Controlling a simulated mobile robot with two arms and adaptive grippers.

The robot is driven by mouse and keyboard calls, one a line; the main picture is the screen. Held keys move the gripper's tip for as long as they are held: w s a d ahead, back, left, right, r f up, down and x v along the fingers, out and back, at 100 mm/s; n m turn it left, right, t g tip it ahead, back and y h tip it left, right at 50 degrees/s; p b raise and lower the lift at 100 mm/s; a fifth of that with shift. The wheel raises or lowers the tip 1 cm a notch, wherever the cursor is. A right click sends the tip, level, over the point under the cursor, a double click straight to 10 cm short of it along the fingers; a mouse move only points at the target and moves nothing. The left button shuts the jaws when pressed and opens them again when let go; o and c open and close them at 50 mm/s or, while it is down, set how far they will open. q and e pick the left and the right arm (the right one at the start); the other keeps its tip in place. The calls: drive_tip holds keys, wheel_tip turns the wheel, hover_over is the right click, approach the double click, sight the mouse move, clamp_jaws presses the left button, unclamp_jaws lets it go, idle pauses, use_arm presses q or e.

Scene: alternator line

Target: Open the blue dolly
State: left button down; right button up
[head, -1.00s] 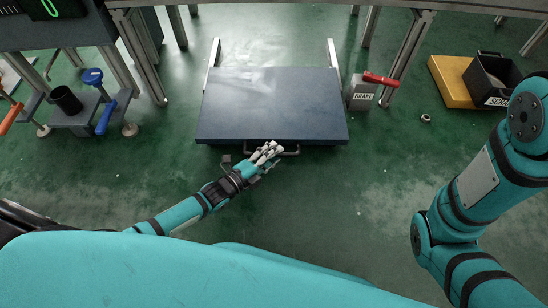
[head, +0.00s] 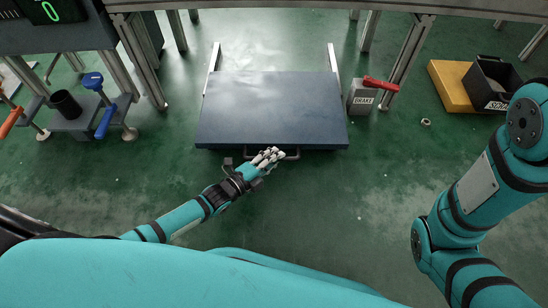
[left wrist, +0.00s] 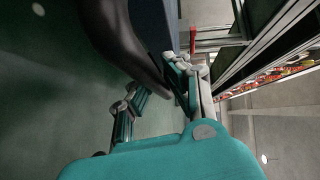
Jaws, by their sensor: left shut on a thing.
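The blue dolly (head: 270,108) is a flat dark-blue platform low on the green floor, on two pale rails, in the middle of the head view. Its dark handle (head: 292,155) runs along the front edge. My left gripper (head: 266,157) is at the handle's left part, with its pale fingers shut on it. In the left wrist view, my gripper's fingers (left wrist: 187,68) are beside the dolly's dark-blue edge (left wrist: 155,25), and the grasp itself is partly hidden. My right arm shows at the right of the head view, but its gripper is out of view.
A grey brake box (head: 361,97) with a red lever (head: 381,84) stands right of the dolly. A yellow block (head: 452,86) and black bin (head: 492,84) lie at the far right. Table legs flank the rails. The floor in front of the dolly is clear.

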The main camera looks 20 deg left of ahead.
use_arm(q)
drive_tip(key=shift+s+f, duration=0.1)
drive_tip(key=s+p, duration=0.1)
drive_tip(key=s+d+p, duration=0.1)
drive_tip(key=s, duration=0.1)
drive_tip(key=shift+p, duration=0.35)
drive_tip(key=shift+s, duration=0.3)
drive_tip(key=shift+f, duration=0.1)
drive_tip(key=c, duration=1.3)
unclamp_jaws()
drive_tip(key=shift+w, duration=0.1)
drive_tip(key=v, duration=1.2)
